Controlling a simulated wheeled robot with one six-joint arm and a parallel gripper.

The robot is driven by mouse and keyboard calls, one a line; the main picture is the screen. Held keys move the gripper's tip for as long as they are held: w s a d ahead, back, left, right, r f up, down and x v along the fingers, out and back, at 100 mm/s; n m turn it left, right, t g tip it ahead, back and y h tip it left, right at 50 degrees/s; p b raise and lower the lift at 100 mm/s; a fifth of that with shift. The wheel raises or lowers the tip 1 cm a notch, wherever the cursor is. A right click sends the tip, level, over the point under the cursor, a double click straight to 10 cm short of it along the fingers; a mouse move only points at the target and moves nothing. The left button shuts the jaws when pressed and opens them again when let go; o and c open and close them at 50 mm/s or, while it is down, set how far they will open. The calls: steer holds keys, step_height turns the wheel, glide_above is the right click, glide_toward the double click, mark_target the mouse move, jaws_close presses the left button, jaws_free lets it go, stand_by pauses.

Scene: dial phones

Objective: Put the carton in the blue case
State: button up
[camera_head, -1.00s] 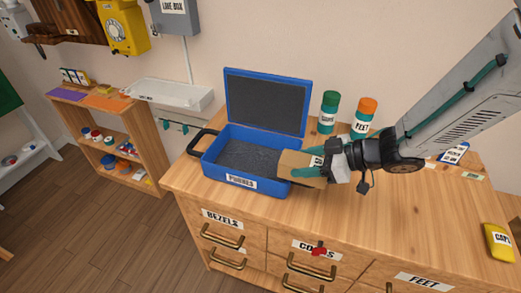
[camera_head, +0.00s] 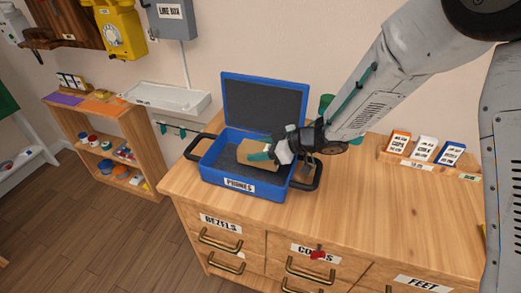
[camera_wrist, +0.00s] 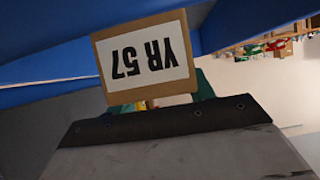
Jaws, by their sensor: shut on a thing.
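The blue case (camera_head: 213,183) stands open on the wooden counter, its lid raised at the back and grey foam inside. The brown carton (camera_head: 250,150) is at the case's opening, over its right half. My gripper (camera_head: 272,153) reaches in from the right and is shut on the carton. I cannot tell whether the carton touches the foam. In the wrist view the carton (camera_wrist: 102,54) shows a white label reading "YR 57" upside down, with blue case walls (camera_wrist: 45,68) close around it. My gripper's fingertips are mostly hidden there.
A green-topped canister (camera_head: 325,104) is partly hidden behind my arm, close to the lid. A rack of small labelled boxes (camera_head: 424,149) stands at the back right. Black handles (camera_head: 308,176) stick out at the case's sides. The counter's right front is clear.

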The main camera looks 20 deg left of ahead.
steer(key=shift+f, duration=0.3)
steer(key=shift+f, duration=0.5)
steer(key=o, duration=1.1)
steer(key=shift+r, duration=0.35)
steer(key=v, duration=1.2)
steer(key=shift+r, duration=0.2)
